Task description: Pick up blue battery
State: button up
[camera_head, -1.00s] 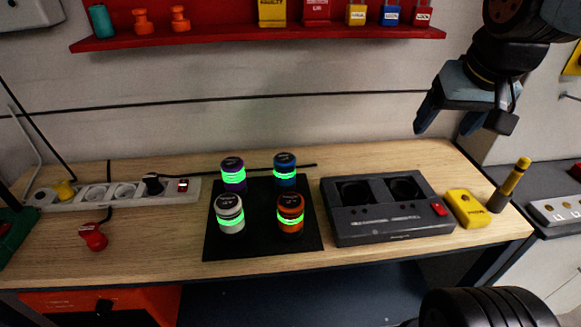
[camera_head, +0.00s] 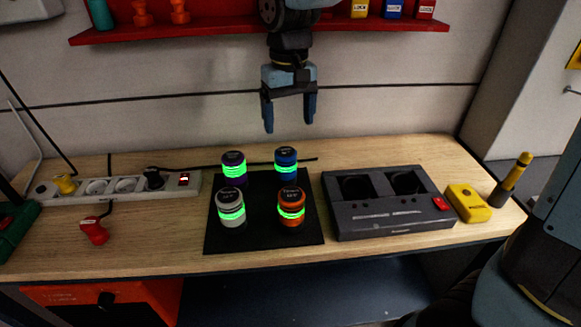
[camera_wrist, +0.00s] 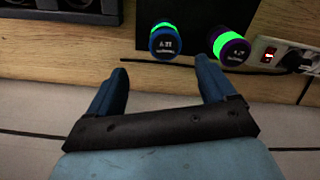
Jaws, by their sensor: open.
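The blue battery (camera_head: 286,162), with a glowing green band, stands upright at the back right of a black mat (camera_head: 262,214). The purple battery (camera_head: 233,168) stands to its left, the white battery (camera_head: 230,207) and the orange battery (camera_head: 291,206) in front. My gripper (camera_head: 289,128) is open and empty, fingers pointing down, above and seemingly behind the blue battery. In the wrist view, the blue battery (camera_wrist: 165,41) shows beyond and between the open fingers (camera_wrist: 160,82), not between their tips. The purple battery (camera_wrist: 231,48) is beside it, to the right.
A dark charger with two wells (camera_head: 388,205) stands right of the mat, with a yellow box (camera_head: 468,203) beyond it. A white power strip (camera_head: 125,186) lies at the left. A red shelf (camera_head: 220,37) hangs on the wall behind my arm.

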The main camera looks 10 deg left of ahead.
aim_at(286, 162)
jog(key=shift+a+f, duration=0.2)
jog(key=shift+f, duration=0.15)
jog(key=f, duration=1.1)
jog(key=shift+s+a+f, duration=0.1)
jog(key=shift+s+f, duration=0.1)
jog(key=shift+f, duration=0.05)
jog(key=shift+c, duration=0.3)
jog(key=c, duration=1.4)
